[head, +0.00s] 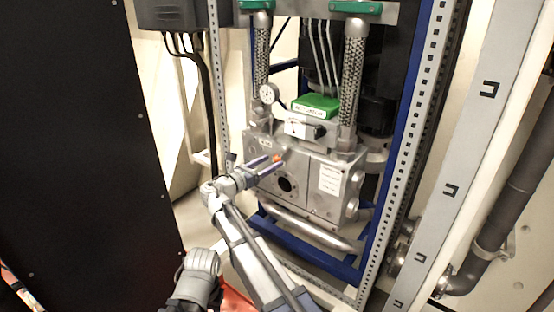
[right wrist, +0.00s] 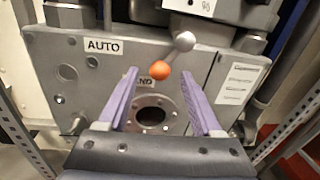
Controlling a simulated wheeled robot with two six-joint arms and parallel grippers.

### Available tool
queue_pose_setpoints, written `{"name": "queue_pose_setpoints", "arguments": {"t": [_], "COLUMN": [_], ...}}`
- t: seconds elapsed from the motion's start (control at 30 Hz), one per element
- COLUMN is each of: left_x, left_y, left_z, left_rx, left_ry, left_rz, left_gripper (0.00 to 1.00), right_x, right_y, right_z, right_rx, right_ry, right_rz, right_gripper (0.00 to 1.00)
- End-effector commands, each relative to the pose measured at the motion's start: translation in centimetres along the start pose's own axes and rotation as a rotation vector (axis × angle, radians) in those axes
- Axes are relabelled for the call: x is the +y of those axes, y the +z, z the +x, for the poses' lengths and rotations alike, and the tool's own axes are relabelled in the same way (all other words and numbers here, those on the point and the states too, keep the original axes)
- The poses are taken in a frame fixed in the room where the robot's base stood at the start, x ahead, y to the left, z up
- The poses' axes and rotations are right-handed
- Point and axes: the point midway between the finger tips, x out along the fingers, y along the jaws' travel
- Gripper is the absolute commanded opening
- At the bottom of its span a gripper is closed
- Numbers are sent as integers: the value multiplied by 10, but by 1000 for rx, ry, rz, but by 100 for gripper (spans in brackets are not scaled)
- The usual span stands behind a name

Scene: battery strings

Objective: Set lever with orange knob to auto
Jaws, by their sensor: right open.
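The lever has an orange knob (right wrist: 151,85) on a short rod that runs up and right to a grey ball (right wrist: 184,41). The knob hangs in front of a partly covered label ending in "ND" (right wrist: 160,70). The AUTO label (right wrist: 103,46) is up and left of the knob. In the head view the orange knob (head: 277,159) shows small at the front of the grey housing (head: 258,150). My right gripper (right wrist: 158,100) is open, its purple fingers on either side of the knob in the picture and apart from it. It also shows in the head view (head: 268,167). My left gripper is not seen.
A round flanged opening (right wrist: 155,110) lies below the knob. A gauge (head: 296,127) and a green block (head: 316,104) sit on top of the housing. A blue frame and perforated grey posts (head: 420,110) stand around it. A black panel (head: 75,150) fills the left.

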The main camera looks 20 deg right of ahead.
Motion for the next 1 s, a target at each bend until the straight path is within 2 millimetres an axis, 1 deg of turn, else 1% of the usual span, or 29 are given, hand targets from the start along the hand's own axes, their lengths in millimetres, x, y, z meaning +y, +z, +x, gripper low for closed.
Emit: {"name": "queue_pose_setpoints", "arguments": {"t": [0.03,0.1,0.3,0.43,0.67,1.0], "left_x": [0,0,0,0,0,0], "left_y": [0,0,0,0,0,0], "left_z": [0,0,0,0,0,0], "left_rx": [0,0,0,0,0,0], "left_ry": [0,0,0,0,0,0], "left_rz": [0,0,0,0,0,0], "left_gripper": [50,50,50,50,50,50], "right_x": [1,0,0,0,0,0], "right_y": [0,0,0,0,0,0], "right_z": [9,19,37,41,41,41], "right_rx": [0,1,1,1,1,1], "right_ry": [-1,-2,0,0,1,1], "right_rz": [0,1,1,1,2,2], "right_gripper": [67,67,67,67,67,30]}}
